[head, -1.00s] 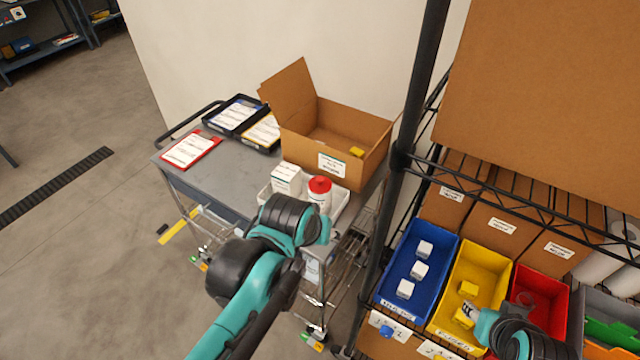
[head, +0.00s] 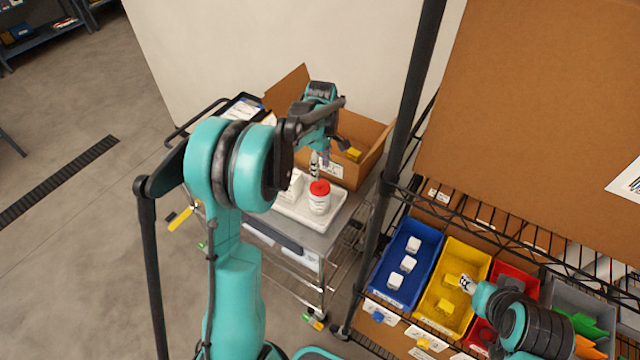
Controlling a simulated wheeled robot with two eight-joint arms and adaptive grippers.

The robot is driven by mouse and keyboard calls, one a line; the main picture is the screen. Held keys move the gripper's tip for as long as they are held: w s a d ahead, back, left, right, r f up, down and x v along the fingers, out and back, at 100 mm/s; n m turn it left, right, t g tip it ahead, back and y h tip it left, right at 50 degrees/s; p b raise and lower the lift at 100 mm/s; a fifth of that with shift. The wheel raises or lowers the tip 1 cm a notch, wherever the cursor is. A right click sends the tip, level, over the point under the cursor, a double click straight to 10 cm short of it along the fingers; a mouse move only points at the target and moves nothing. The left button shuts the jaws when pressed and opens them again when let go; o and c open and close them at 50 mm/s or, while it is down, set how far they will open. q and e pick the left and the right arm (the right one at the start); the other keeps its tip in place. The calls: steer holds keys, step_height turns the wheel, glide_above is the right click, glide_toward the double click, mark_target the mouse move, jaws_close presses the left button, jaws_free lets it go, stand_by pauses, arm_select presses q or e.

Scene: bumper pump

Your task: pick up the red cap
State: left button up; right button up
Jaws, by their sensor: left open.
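My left gripper (head: 317,168) is open and points down just above and behind the cap in the picture. I cannot tell whether it touches the cap. My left arm partly covers a white box (head: 291,187) left of the bottle. My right gripper (head: 466,282) is over the right edge of the yellow bin (head: 428,312); its fingers are too small to read.
An open cardboard box (head: 371,135) with a yellow item (head: 353,155) stands behind the tray. A black rack post (head: 398,130) rises right of the cart. Blue (head: 383,291), red and grey bins stand on the rack. Small blocks lie in the blue and yellow bins.

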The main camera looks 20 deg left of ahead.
mark_target(319, 183)
arm_select(q)
steer(key=f, duration=0.7)
steer(key=shift+a+f+b, duration=0.1)
steer(key=shift+a+b, duration=0.2)
steer(key=shift+b, duration=0.05)
steer(key=c, duration=0.9)
